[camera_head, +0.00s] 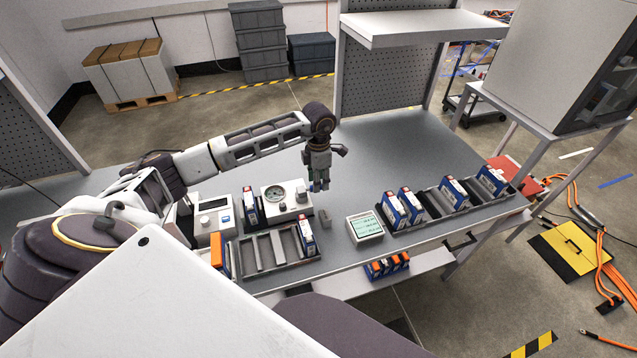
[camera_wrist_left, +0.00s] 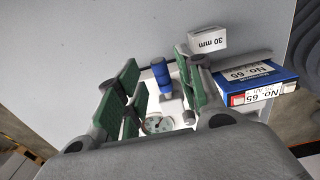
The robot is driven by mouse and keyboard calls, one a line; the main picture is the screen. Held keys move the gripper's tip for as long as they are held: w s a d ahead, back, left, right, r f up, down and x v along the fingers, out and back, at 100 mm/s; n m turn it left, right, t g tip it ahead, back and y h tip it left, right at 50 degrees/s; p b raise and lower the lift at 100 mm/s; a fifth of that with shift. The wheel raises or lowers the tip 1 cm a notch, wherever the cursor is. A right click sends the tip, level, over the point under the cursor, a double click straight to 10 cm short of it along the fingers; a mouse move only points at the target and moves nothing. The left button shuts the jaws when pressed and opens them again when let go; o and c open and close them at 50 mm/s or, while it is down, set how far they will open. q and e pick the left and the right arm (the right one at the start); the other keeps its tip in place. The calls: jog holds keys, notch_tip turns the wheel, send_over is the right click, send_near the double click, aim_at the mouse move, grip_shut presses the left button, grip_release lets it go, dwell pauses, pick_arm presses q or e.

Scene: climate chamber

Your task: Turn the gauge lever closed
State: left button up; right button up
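The gauge unit (camera_head: 275,193) is a white block with a round dial on the grey bench, left of my left gripper (camera_head: 319,188). In the left wrist view the dial (camera_wrist_left: 156,123) shows low between the fingers, partly hidden. A blue lever or knob (camera_wrist_left: 162,76) stands on a white base there, between the green pads of my left gripper (camera_wrist_left: 157,88). The fingers are apart, with visible space beside the blue part. In the head view the gripper points down at the unit's right end. My right gripper is not in view.
A slotted rack (camera_head: 268,262) stands in front of the gauge unit. A longer rack (camera_head: 425,222) holds several blue-and-white boxes. The bench behind the gripper is clear.

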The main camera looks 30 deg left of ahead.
pick_arm(q)
jog(key=shift+f, duration=0.95)
grip_shut()
